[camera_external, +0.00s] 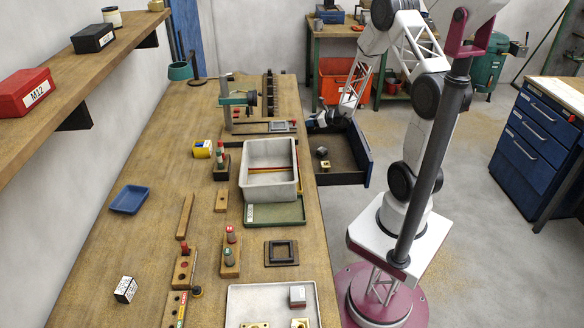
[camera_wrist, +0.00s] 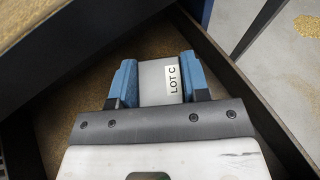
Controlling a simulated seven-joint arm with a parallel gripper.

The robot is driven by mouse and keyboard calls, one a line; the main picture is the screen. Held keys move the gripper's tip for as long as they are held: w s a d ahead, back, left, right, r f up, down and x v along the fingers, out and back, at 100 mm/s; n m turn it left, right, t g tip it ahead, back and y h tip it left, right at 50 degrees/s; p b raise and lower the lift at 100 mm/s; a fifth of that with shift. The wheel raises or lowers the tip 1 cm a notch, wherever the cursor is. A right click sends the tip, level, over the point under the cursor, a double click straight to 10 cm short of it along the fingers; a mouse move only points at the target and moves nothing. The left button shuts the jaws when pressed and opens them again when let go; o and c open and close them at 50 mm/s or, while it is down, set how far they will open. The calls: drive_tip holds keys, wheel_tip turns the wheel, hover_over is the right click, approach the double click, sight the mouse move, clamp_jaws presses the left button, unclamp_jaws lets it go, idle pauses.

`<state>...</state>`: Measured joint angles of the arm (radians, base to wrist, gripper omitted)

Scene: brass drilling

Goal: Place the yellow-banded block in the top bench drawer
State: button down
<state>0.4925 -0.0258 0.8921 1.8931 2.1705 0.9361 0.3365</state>
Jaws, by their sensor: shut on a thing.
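My gripper (camera_wrist: 159,78) is shut on a grey block (camera_wrist: 158,82) with a white label reading "LOT C", held between its blue fingers. No yellow band shows on the visible face of this block. In the external view my gripper (camera_external: 326,118) is low at the open bench drawer (camera_external: 345,160), near its far side; the held block cannot be made out surely there. In the wrist view, the drawer's dark walls (camera_wrist: 235,75) and brown floor surround the gripper. A yellow block with a blue-and-white face (camera_external: 201,149) stands on the bench's left half.
A small grey block (camera_external: 321,151) and a brass piece (camera_external: 325,165) show in the drawer. A grey bin (camera_external: 270,149) stands on the bench (camera_external: 150,225) beside the drawer. A blue tray (camera_external: 129,199), pegged wooden blocks and a pale tray (camera_external: 245,300) lie nearer.

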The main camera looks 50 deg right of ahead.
drive_tip(key=shift+s+d+f+m+t+h, duration=0.1)
drive_tip(key=shift+d+m+h, duration=0.15)
drive_tip(key=shift+m+h, duration=0.4)
drive_tip(key=shift+w+d+f+m+t+h, duration=0.1)
drive_tip(key=shift+d+m+h, duration=0.2)
drive_tip(key=shift+m+h, duration=0.35)
drive_tip(key=shift+s+d+f+m+t+h, duration=0.1)
drive_tip(key=shift+d+m+h, duration=0.15)
drive_tip(key=shift+m+h, duration=0.4)
hover_over(313, 144)
drive_tip(key=shift+w+d+f, duration=0.1)
drive_tip(key=shift+w+f, duration=0.05)
drive_tip(key=shift+f, duration=1.3)
drive_tip(key=shift+w+f, duration=0.1)
drive_tip(key=shift+f, duration=1.35)
drive_tip(key=shift+f, duration=0.1)
drive_tip(key=shift+f, duration=1.95)
drive_tip(key=shift+f, duration=0.15)
drive_tip(key=c, duration=0.6)
unclamp_jaws()
